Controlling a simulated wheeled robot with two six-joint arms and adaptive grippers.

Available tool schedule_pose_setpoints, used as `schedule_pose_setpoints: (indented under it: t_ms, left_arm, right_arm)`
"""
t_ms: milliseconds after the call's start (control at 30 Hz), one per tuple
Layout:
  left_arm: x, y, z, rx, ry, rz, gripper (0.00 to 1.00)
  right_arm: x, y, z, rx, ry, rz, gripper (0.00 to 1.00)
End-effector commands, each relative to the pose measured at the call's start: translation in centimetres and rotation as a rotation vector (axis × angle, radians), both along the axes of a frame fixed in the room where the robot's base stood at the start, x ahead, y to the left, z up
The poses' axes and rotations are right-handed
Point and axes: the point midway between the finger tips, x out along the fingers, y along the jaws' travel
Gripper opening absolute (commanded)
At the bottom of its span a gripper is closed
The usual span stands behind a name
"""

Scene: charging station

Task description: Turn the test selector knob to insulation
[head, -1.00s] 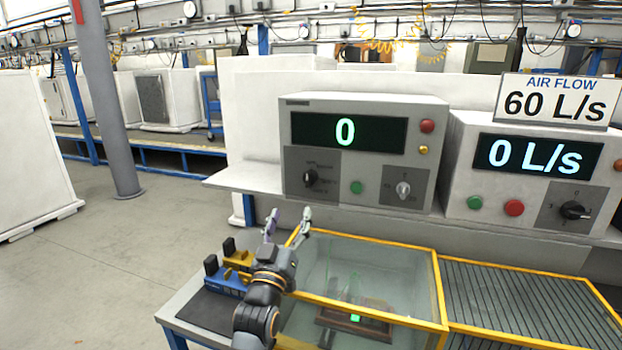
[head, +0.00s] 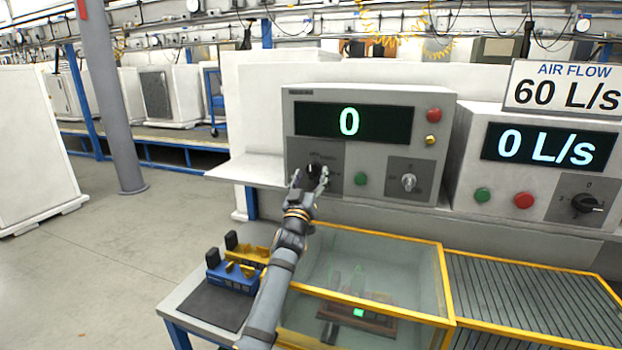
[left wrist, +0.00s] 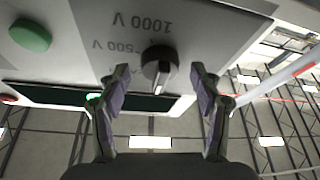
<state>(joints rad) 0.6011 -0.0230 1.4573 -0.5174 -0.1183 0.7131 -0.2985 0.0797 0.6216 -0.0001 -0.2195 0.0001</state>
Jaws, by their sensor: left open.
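A black knob (head: 314,169) sits on the dark left panel of the grey tester (head: 291,115), whose display reads 0. In the left wrist view the knob (left wrist: 158,64) has a pale pointer mark, and upside-down labels beside it include "1000 V" and "500 V". No label reading insulation is legible. My left gripper (head: 310,178) is in front of this panel, open. In the left wrist view the fingers of the gripper (left wrist: 162,78) are on both sides of the knob, with gaps; contact is not visible. My right gripper is not in view.
A green button (head: 361,178) and a silver knob (head: 409,182) are right of the black knob. The air flow unit (head: 466,170) stands further right. A yellow-framed glass box (head: 385,238) and blue and yellow holders (head: 232,279) are below.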

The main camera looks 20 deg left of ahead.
Motion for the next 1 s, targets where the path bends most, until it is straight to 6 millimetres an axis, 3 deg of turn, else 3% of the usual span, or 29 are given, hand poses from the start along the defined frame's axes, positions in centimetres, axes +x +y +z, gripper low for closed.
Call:
schedule_pose_setpoints:
  t_ms: [333, 733, 1000]
  left_arm:
    - [0.5, 0.0, 0.2, 0.0, 0.0, 0.0, 0.64]
    - [0.4, 0.0, 0.2, 0.0, 0.001, 0.0, 0.1]
    - [0.5, 0.1, 0.5, 0.032, 0.002, 0.001, 0.1]
  right_arm:
    - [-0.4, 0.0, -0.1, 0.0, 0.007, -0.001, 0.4]
    - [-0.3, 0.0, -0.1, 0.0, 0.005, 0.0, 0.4]
    - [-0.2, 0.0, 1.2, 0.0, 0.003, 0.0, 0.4]
